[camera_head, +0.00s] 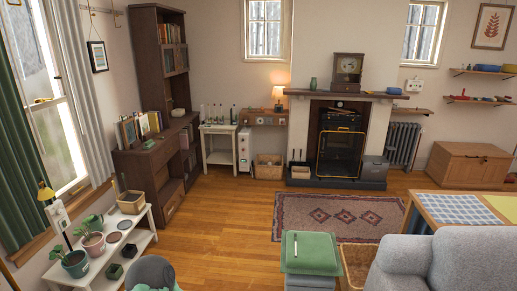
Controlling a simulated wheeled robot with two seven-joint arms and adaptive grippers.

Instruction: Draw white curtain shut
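The white curtain (86,85) hangs at the left, gathered in narrow folds at the right side of the tall window (52,95). Much of the window glass is uncovered and shows daylight. A green curtain (18,160) hangs at the window's left side, at the picture's left edge. The top of the white curtain and its rail are cut off by the frame. Neither of my grippers is in view.
A white plant bench (95,262) with several pots stands below the window. A dark bookcase (165,85) is right of the white curtain. A green-topped box (310,252) stands at the front. Wooden floor (225,225) between is clear.

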